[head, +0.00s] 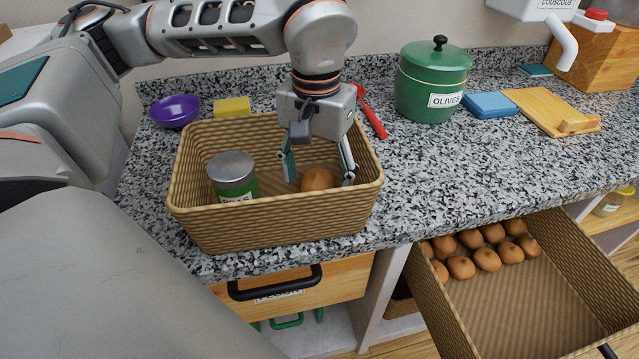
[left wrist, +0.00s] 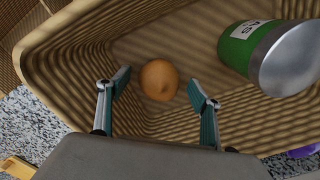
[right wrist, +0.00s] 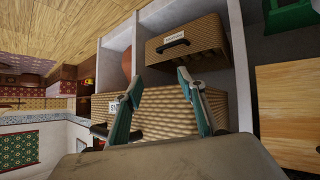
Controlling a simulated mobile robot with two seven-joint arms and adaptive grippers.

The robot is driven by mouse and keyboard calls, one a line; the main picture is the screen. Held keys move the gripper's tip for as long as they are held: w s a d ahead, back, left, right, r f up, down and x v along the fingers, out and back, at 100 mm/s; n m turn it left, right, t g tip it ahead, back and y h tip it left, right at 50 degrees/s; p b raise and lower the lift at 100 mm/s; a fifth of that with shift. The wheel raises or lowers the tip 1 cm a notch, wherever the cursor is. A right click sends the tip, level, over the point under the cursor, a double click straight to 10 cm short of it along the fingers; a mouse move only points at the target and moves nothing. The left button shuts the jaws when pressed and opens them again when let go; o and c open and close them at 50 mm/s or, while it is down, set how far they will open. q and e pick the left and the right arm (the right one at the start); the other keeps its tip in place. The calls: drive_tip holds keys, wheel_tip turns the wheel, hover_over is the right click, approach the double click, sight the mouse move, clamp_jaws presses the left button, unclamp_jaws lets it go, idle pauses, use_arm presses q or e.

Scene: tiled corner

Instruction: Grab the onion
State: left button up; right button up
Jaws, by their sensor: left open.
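A round brown onion (head: 318,180) lies in the right part of a woven basket (head: 270,226) on the granite counter. My left gripper (head: 318,176) reaches down into the basket with its fingers open, one to each side of the onion. In the left wrist view the onion (left wrist: 159,80) lies on the basket floor between the open fingertips (left wrist: 163,90), apart from both. My right gripper (right wrist: 165,88) is seen only in the right wrist view, with its fingers apart and nothing between them, low by the drawers.
A green can with a grey lid (head: 233,176) stands in the basket's left part. A purple bowl (head: 175,110), yellow sponge (head: 232,107), red-handled tool (head: 371,112) and green olives jar (head: 433,82) are around it. An open drawer (head: 530,290) holds several onion-like brown items.

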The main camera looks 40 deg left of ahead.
use_arm(q)
drive_tip(key=shift+f, duration=0.7)
drive_tip(key=shift+r, duration=0.1)
drive_tip(key=shift+c, duration=0.7)
drive_tip(key=c, duration=1.2)
drive_tip(key=shift+o, duration=0.2)
